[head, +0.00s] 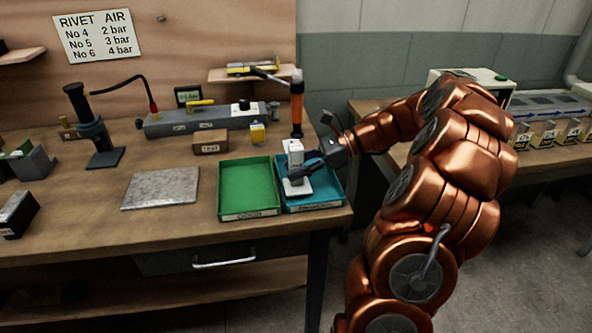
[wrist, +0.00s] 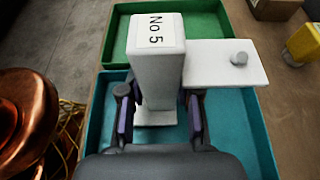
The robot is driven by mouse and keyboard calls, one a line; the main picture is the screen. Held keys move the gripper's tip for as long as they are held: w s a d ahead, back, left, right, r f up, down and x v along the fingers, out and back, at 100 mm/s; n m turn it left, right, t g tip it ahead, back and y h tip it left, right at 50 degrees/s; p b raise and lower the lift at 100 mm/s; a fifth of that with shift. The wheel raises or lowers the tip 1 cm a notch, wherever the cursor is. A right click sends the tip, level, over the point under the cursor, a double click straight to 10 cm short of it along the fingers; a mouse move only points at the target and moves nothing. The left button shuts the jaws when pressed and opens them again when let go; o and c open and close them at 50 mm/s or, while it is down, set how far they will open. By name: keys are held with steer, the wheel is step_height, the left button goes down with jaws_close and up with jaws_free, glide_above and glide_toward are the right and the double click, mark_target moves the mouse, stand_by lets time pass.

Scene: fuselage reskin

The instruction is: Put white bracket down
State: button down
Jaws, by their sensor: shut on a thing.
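The white bracket (head: 296,168) is upright at the blue tray in the head view. In the wrist view the white bracket (wrist: 160,60) has an upright block marked "No 5" and a flat plate reaching right with a round stud on it. My gripper (head: 312,160) is shut on the bracket, with one finger on each side of the block, as the wrist view shows (wrist: 158,112). The blue tray (head: 328,200) lies under the bracket. I cannot tell whether the bracket's base touches the tray floor.
A green tray (head: 248,190) stands empty, left of the blue tray. A metal plate (head: 160,188) lies farther left. A brown box (head: 210,142), a yellow block (head: 257,134) and an orange-handled tool (head: 297,100) stand behind the trays. The bench's right edge is close to the blue tray.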

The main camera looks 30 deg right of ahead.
steer(key=shift+f, duration=0.4)
steer(key=shift+f, duration=0.1)
steer(key=c, duration=0.8)
jaws_free()
steer(key=v, duration=1.2)
steer(key=shift+a, duration=0.1)
